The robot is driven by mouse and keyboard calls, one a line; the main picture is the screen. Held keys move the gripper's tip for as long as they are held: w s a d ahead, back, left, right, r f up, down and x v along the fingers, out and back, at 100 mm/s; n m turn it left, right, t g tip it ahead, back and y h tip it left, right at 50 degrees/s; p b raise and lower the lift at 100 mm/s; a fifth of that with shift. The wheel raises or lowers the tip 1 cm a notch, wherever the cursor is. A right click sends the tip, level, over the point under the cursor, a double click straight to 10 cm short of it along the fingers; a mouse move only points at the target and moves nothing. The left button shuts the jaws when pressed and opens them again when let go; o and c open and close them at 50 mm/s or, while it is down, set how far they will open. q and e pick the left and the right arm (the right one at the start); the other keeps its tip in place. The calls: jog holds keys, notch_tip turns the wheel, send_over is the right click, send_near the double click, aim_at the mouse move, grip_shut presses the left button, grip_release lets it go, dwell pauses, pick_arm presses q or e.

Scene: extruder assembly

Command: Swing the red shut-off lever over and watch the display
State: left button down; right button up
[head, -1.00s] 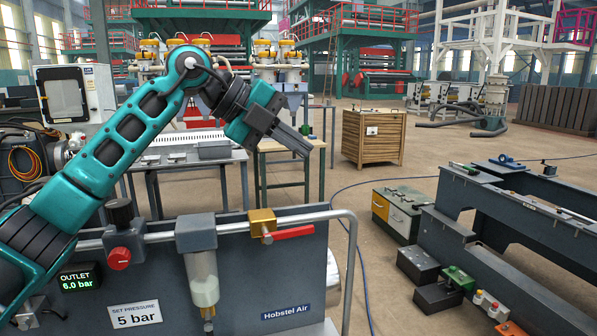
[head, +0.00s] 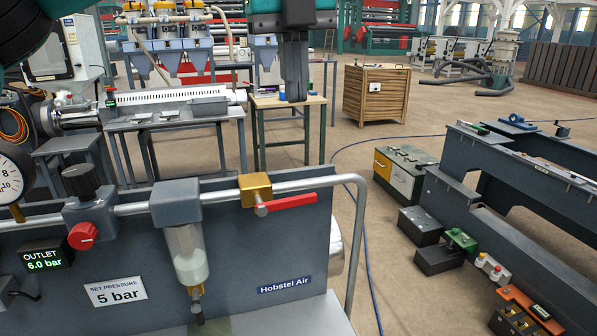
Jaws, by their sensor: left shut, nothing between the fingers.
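The red shut-off lever (head: 289,203) sticks out to the right from the brass valve (head: 255,189) on the silver pipe, roughly in line with the pipe. The display (head: 46,260) at the lower left reads OUTLET 6.0 bar. My left gripper (head: 293,98) points down in the upper middle of the picture, shut and empty. In the picture it is above the lever, apart from it. The right gripper is not in view.
A filter bowl (head: 188,250) and a regulator with a red knob (head: 82,236) hang on the same pipe, left of the valve. A gauge (head: 12,178) is at the left edge. The pipe bends down at the panel's right end. A sign (head: 116,292) reads 5 bar.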

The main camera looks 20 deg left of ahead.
pick_arm(q)
send_near(300, 196)
notch_tip(300, 196, down, 7)
jog(key=shift+d+r, duration=0.1)
jog(key=shift+d, duration=0.05)
dwell(0.4)
